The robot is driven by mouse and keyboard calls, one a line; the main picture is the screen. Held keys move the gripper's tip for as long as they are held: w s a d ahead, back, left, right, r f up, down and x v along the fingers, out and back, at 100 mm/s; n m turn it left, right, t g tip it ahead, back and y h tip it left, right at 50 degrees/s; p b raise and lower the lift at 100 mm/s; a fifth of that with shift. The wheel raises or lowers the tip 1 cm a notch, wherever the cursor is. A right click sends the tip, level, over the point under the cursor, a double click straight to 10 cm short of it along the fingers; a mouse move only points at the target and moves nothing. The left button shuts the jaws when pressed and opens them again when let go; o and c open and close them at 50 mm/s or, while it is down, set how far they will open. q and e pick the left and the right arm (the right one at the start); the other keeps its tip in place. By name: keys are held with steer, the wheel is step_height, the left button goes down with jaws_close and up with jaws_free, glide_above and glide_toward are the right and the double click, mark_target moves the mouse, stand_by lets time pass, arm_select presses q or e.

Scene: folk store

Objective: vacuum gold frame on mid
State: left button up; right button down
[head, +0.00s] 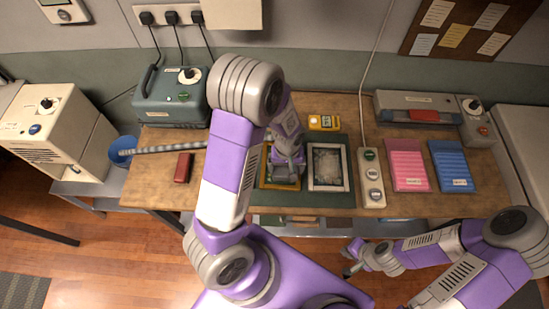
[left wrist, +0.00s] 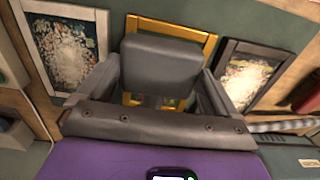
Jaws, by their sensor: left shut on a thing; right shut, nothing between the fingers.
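The gold frame (left wrist: 206,45) lies in the middle of the dark green mat (head: 315,200), between a silver frame (head: 328,167) and a dark frame (left wrist: 247,75). In the head view, the gold frame's edge (head: 264,170) shows beside my left gripper. My left gripper (head: 287,160) is over the gold frame, shut on a dark grey block (left wrist: 165,68), apparently the vacuum nozzle. The nozzle hides much of the frame; contact is unclear. A ribbed grey hose (head: 165,148) runs from the left behind my arm. My right gripper (head: 347,271) is shut and empty, low before the table.
Pale dust covers the silver and dark frames' pictures. A switch strip (head: 371,178), pink pad (head: 407,165) and blue pad (head: 450,165) lie to the right. A dark red block (head: 183,168) lies left. A green machine (head: 170,97) and beige box (head: 58,130) stand farther left.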

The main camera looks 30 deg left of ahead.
arm_select(q)
steer(key=shift+r+p, duration=1.05)
steer(key=shift+r, duration=0.5)
